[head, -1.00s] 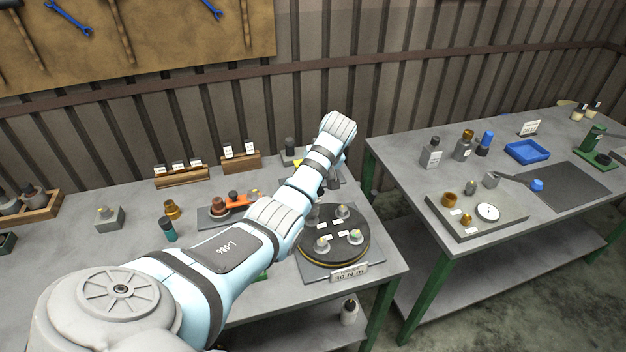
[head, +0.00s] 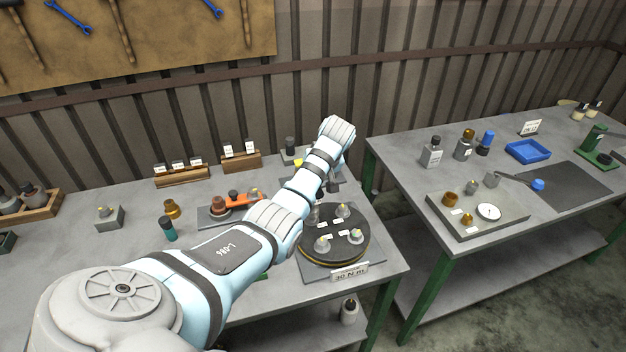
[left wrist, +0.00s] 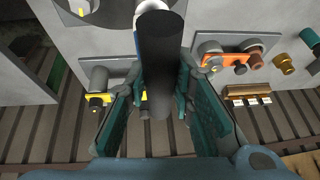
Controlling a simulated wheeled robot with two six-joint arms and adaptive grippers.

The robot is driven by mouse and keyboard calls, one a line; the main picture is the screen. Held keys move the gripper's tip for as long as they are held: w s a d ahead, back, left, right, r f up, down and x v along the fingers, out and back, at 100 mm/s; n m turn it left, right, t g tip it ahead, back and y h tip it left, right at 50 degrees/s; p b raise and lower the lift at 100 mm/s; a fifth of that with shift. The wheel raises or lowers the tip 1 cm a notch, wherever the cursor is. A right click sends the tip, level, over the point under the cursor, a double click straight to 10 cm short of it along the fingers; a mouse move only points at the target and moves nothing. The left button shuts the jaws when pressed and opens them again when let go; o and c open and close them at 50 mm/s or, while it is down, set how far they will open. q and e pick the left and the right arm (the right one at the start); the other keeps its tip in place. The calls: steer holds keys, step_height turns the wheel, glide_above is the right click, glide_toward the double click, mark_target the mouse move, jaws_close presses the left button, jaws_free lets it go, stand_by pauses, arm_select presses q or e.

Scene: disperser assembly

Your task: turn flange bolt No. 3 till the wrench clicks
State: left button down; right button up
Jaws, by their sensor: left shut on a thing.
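The round dark flange (head: 308,250) lies on a grey plate near the right front of the left table. Several bolts with pale caps stand on it, such as one at its right (head: 355,236) and one at its front (head: 322,243); the small labels beside them are too small to read. My left arm reaches across the flange's left and back, hiding part of it. In the left wrist view my left gripper (left wrist: 160,98) is shut on a dark cylindrical handle (left wrist: 160,50), apparently the wrench's. The handle's working end is hidden. My right gripper is not in view.
A 30 N m sign (head: 350,271) stands at the flange's front edge. The right table (head: 400,190) holds bottles, a blue tray (head: 527,151) and a parts plate, beyond a gap.

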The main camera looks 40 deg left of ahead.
arm_select(q)
steer(key=shift+f, duration=0.45)
steer(key=shift+r, duration=0.15)
steer(key=shift+r, duration=0.95)
steer(key=shift+f, duration=0.1)
